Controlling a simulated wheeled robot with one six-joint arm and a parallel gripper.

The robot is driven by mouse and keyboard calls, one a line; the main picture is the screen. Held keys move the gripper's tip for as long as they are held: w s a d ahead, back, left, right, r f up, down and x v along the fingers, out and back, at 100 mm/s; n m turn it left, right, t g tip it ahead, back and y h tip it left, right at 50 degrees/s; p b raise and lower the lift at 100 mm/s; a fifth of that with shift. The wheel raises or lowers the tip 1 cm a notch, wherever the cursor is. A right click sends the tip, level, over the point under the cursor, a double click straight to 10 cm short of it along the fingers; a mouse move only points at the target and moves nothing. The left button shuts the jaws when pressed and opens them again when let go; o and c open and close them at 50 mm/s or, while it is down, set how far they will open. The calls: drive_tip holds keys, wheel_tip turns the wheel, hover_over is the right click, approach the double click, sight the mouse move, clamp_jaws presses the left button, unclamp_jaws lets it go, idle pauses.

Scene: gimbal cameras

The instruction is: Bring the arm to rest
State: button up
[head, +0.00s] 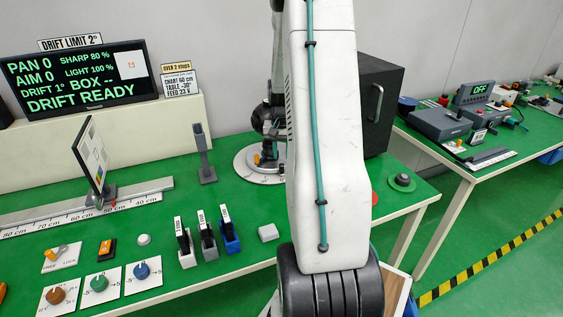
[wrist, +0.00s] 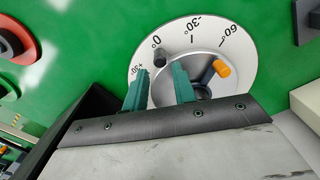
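My gripper (wrist: 159,78) shows in the wrist view as two teal fingers, apart, with no object held between them. The fingertips overlap the near part of a white round dial plate (wrist: 236,50) marked 0°, -30° and 60°; I cannot tell whether they touch it. A grey disc, a black peg (wrist: 160,57) and an orange-tipped lever (wrist: 220,69) sit on the plate. In the head view my white arm stands tall in front of the table and hides the gripper.
A monitor (head: 80,82) reads DRIFT READY. On the green table (head: 215,188) stand a chart panel (head: 92,155), a ruler rail (head: 140,188), several knobs and small clamps. A black cabinet (head: 385,95) stands right of my arm. A second bench (head: 490,150) is further right.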

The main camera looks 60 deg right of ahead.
drive_tip(key=shift+r, duration=1.05)
drive_tip(key=shift+s+a, duration=0.25)
drive_tip(key=s+a+r+n, duration=0.4)
drive_tip(key=s+a+r, duration=0.1)
drive_tip(key=a, duration=0.8)
drive_tip(key=s+a+r+n+t, duration=0.1)
drive_tip(key=s+a+r+n, duration=0.3)
drive_tip(key=a, duration=0.9)
drive_tip(key=s+a+r+n, duration=0.3)
drive_tip(key=s+a+r, duration=0.4)
drive_tip(key=a, duration=0.7)
wheel_tip(320, 180, up, 2)
drive_tip(key=shift+r+n, duration=0.1)
drive_tip(key=shift+n, duration=0.3)
